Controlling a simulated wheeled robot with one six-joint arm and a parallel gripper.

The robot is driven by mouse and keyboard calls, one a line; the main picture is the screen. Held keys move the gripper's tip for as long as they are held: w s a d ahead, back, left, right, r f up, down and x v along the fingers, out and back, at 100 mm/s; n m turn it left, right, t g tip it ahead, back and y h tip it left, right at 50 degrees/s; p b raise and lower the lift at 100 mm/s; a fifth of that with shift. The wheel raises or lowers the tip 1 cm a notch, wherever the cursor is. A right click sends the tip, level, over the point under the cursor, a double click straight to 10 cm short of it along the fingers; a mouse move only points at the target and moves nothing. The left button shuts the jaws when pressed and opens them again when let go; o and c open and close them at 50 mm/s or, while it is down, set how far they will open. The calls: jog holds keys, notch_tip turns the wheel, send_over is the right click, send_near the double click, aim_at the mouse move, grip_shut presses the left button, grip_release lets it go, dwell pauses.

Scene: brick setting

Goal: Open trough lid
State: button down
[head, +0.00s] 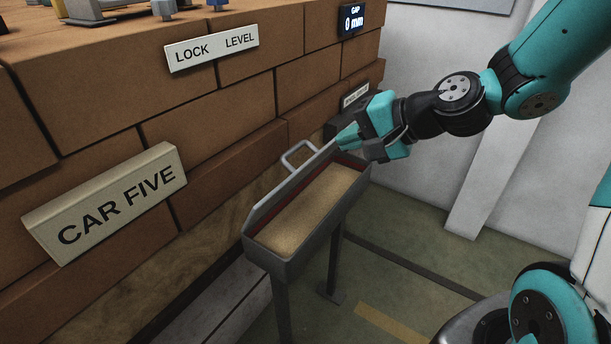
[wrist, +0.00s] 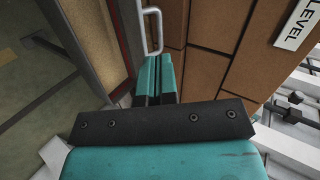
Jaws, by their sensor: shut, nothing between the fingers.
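The grey trough (head: 283,265) stands on legs beside the brick wall, with a sand-coloured filling (head: 305,212) showing inside. Its lid (head: 283,190) is open and stands raised along the wall-side edge, seen almost edge-on. The lid's handle (head: 299,153) sticks out toward the wall. My gripper (head: 346,137) is shut and empty at the far end of the lid. In the wrist view the closed fingertips (wrist: 153,62) are beside the handle (wrist: 152,32), not around it. Whether they touch the lid cannot be told.
Open floor (head: 400,275) lies right of the trough.

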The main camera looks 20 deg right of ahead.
jog(key=w+d+f+m+t, duration=0.1)
jog(key=d+f+m, duration=0.1)
jog(key=p, duration=0.2)
send_near(295, 150)
jog(key=shift+h, duration=0.4)
jog(key=x, duration=0.7)
jog(key=shift+w+a, duration=0.1)
jog(key=shift+a, duration=0.35)
